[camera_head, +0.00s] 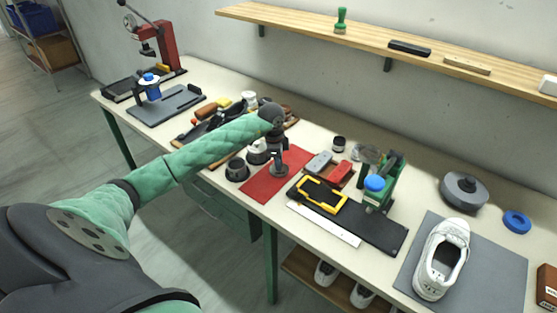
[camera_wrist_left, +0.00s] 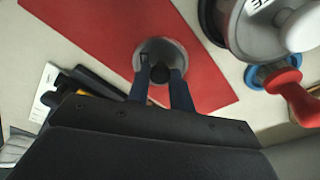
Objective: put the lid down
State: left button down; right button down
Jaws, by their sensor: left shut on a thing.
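My left gripper (camera_head: 278,162) points down over the red mat (camera_head: 258,188). It is shut on the lid (camera_head: 279,172), a small grey disc with a dark knob. In the left wrist view the fingers (camera_wrist_left: 160,78) pinch the knob, and the lid's grey rim (camera_wrist_left: 180,51) shows against the red mat (camera_wrist_left: 215,75). The lid is level with, or just over, the mat; I cannot tell if it touches. My right gripper is not in view.
A white and dark pot (camera_head: 258,152) and a dark pot (camera_head: 237,170) stand left of the mat. Right of it are a yellow frame (camera_head: 322,195), a green press with a blue knob (camera_head: 375,184) and a white shoe (camera_head: 441,260). The red mat's front part is bare.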

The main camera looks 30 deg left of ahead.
aim_at(275, 169)
pick_arm(q)
jog(key=shift+f, duration=0.2)
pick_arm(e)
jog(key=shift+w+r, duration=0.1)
pick_arm(q)
jog(key=c, duration=1.2)
grip_release()
jog(key=shift+c, duration=0.2)
jog(key=shift+r, duration=0.1)
jog(key=shift+r, duration=0.15)
notch_tip(275, 169, up, 12)
jog(key=a+b, duration=0.1)
jog(key=b, duration=0.3)
jog(key=shift+s+a+b, duration=0.15)
jog(key=shift+s+b, duration=0.2)
jog(key=shift+b, duration=0.05)
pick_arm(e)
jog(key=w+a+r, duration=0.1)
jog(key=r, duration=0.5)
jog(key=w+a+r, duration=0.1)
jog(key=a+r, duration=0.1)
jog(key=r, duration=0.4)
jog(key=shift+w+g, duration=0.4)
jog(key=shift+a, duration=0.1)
